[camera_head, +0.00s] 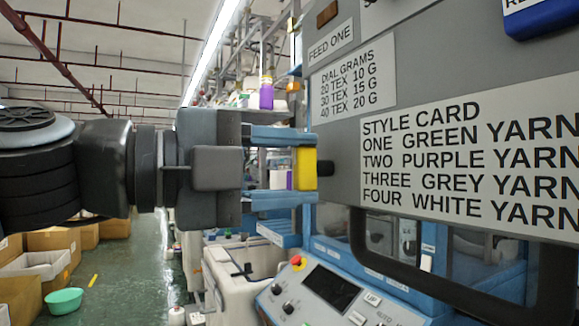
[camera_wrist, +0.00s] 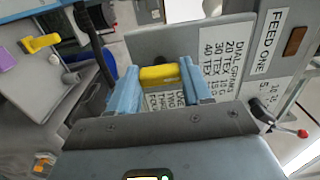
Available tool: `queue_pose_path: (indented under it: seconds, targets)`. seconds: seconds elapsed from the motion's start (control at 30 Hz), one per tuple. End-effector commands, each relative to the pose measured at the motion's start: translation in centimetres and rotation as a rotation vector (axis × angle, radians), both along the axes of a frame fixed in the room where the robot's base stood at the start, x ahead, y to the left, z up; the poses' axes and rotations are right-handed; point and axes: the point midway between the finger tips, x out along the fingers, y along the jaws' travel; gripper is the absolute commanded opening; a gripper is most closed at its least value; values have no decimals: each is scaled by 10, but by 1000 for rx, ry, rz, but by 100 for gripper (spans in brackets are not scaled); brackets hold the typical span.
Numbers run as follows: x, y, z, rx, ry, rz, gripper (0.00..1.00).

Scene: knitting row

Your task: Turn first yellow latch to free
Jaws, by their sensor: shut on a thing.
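A yellow latch (camera_head: 305,168) stands out from the edge of the grey panel on a dark pivot. In the head view its long side is upright. My gripper (camera_head: 284,168) reaches in from the left, with one blue finger above the latch and one below, and is shut on it. In the wrist view the yellow latch (camera_wrist: 159,77) lies across between the two blue fingertips of my gripper (camera_wrist: 160,90). Another yellow latch-like piece (camera_wrist: 42,43) shows at the upper left of the wrist view, apart from my gripper.
The grey panel (camera_head: 345,135) carries white printed cards, among them the style card (camera_head: 470,150). A control box (camera_head: 330,290) with a screen and a red knob is below. A purple cone (camera_head: 266,95) stands behind. A green bowl (camera_head: 63,301) and cartons are on the floor at left.

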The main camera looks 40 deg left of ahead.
Motion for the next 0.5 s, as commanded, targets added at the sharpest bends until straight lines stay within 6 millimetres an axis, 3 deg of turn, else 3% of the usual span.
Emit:
queue_pose_path:
  seconds: [0.1,0.13,0.37,0.5]
  targets:
    - [0,2,-1,-3,0,4,18]
    - [0,2,-1,-3,0,4,52]
    - [0,1,-1,-1,0,2,74]
    - [0,1,0,-1,0,1,74]
